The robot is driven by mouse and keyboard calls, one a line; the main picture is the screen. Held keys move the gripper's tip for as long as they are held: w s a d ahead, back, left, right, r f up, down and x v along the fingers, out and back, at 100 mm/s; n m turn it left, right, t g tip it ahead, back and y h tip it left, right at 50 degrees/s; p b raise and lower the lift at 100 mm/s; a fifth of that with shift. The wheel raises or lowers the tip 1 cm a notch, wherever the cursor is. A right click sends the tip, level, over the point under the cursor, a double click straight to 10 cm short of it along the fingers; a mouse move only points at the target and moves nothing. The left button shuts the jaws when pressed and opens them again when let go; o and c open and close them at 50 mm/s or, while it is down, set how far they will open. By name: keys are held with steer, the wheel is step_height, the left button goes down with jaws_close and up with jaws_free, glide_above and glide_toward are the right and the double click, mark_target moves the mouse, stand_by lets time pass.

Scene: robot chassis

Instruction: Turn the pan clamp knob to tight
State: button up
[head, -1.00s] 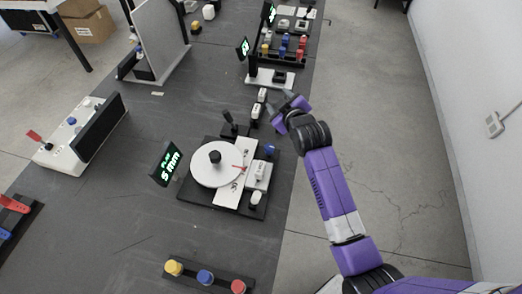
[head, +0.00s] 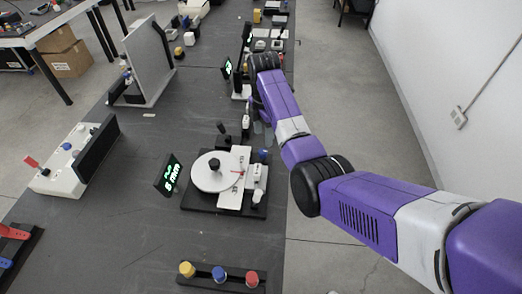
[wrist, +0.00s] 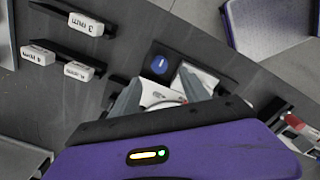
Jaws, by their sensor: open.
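A round white disc (head: 212,171) with a black centre post sits on a black base (head: 192,202), beside a white plate with a red pointer. A blue knob (head: 263,155) stands at the base's far right corner. In the wrist view a blue knob (wrist: 160,64) with a white line sits on a dark square, just beyond the fingertips. I cannot tell for sure which knob is the pan clamp's. My gripper (wrist: 160,92) is open and empty, with a white piece showing between its fingers.
A green-lit display (head: 170,176) stands left of the base. A row of yellow, blue and red knobs (head: 219,277) lies in front.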

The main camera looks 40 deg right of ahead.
mark_target(263, 151)
steer(key=shift+f+p, duration=0.3)
steer(key=shift+f, duration=3.6)
jaws_close()
